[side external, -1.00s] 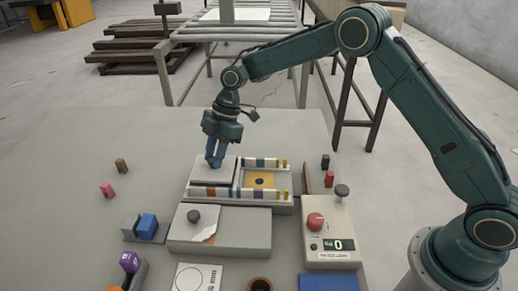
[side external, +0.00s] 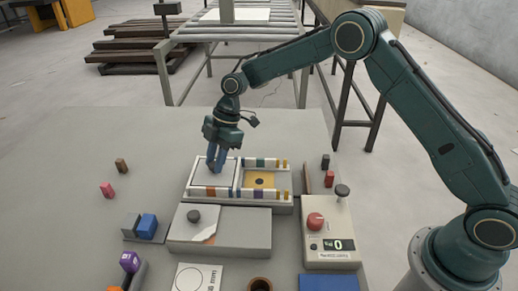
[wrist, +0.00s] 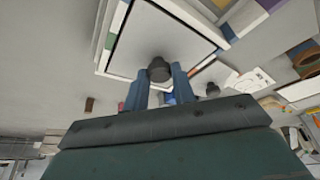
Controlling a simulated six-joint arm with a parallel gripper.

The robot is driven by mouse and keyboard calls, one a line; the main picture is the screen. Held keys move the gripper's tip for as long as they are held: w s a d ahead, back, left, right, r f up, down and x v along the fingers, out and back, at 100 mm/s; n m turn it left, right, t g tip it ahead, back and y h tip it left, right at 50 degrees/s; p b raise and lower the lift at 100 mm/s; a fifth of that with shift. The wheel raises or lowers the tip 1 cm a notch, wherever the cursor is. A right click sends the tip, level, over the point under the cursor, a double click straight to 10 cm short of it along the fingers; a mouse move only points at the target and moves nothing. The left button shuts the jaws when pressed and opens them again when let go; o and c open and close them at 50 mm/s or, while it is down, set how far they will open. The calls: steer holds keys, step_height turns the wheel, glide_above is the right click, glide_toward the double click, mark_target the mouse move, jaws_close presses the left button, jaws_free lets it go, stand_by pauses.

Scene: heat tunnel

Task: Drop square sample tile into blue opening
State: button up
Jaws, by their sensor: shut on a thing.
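My gripper (side external: 215,168) points down at the left half of the long white-walled frame (side external: 285,208). In the wrist view its blue fingers (wrist: 158,88) are closed around a dark round knob (wrist: 159,70) on a white square panel (wrist: 150,35). In the side view this panel (side external: 205,179) fills the left half of the frame, and the fingers hide the knob. The right half holds a yellow plate (side external: 251,181) with a dark round hole. Coloured marks run along the frame's walls. I cannot single out a square sample tile or a blue opening.
A grey box (side external: 245,230) with a knobbed white cover stands in front. A control box (side external: 332,225) with a red knob and display stands at right. Grey and blue blocks (side external: 147,226) are at left. Small loose blocks lie at both sides. The table's far left is clear.

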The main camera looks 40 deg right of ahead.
steer(key=shift+f, duration=1.05)
steer(key=o, duration=1.1)
steer(key=shift+r, duration=0.1)
steer(key=v, duration=1.3)
steer(key=shift+d+r, duration=0.2)
steer(key=shift+r, duration=0.05)
